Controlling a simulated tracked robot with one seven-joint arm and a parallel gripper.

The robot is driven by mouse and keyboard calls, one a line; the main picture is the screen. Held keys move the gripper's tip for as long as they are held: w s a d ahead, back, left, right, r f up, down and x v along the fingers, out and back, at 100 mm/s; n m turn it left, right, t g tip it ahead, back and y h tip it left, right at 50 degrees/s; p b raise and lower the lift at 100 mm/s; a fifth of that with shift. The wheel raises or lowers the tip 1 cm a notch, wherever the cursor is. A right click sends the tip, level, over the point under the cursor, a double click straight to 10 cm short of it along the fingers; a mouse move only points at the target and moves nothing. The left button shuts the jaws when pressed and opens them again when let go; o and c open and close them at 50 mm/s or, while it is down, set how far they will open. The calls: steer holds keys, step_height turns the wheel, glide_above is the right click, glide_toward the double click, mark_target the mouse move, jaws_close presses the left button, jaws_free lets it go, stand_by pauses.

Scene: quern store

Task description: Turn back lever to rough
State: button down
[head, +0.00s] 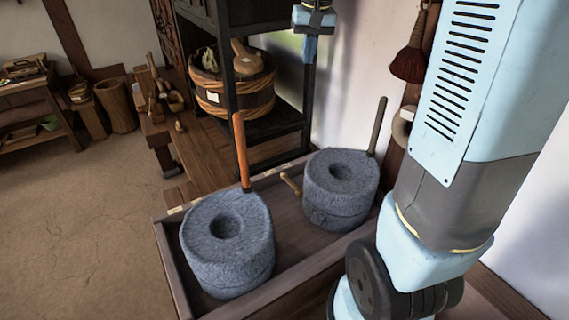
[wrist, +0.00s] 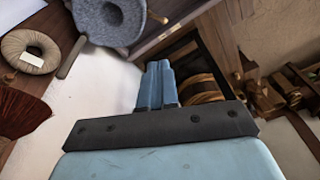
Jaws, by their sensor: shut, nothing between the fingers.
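Two grey stone querns stand in a wooden trough (head: 165,248) in the head view. The back quern (head: 340,178) has a dark lever (head: 378,125) rising from its right rear side. The front quern (head: 228,235) has an orange lever (head: 240,150) at its rear. In the wrist view the back quern (wrist: 112,18) shows at the top, with its dark lever (wrist: 71,57) left of my fingers. My gripper (head: 310,50) is shut and empty, beyond the querns near the shelf; its blue fingers also show in the wrist view (wrist: 158,72). It is apart from both levers. I cannot read any rough marking.
A short wooden peg (head: 290,184) sits by the back quern. A dark shelf frame (head: 239,100) holds a wooden tub (head: 215,98) behind the trough. A red brush (head: 408,65) and a twine coil (wrist: 28,52) are by the white wall. Open floor lies left.

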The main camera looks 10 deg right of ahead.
steer(key=w+f+m+g, duration=0.1)
steer(key=w+f+g, duration=0.2)
steer(key=w+f, duration=1.55)
steer(key=w+d+f+m+g, duration=0.1)
steer(key=w+f, duration=0.4)
steer(key=f, duration=0.8)
steer(key=w+f+g, duration=0.1)
steer(key=w+f, duration=0.4)
steer(key=f, duration=0.8)
steer(key=shift+y, duration=0.3)
steer(key=x, duration=1.1)
steer(key=shift+d, duration=0.1)
steer(key=shift+s+a+f, duration=0.1)
steer(key=shift+s+a, duration=0.15)
steer(key=shift+s, duration=0.65)
steer(key=shift+s+a+f, duration=0.1)
steer(key=shift+s+a, duration=0.2)
steer(key=shift+s, duration=0.6)
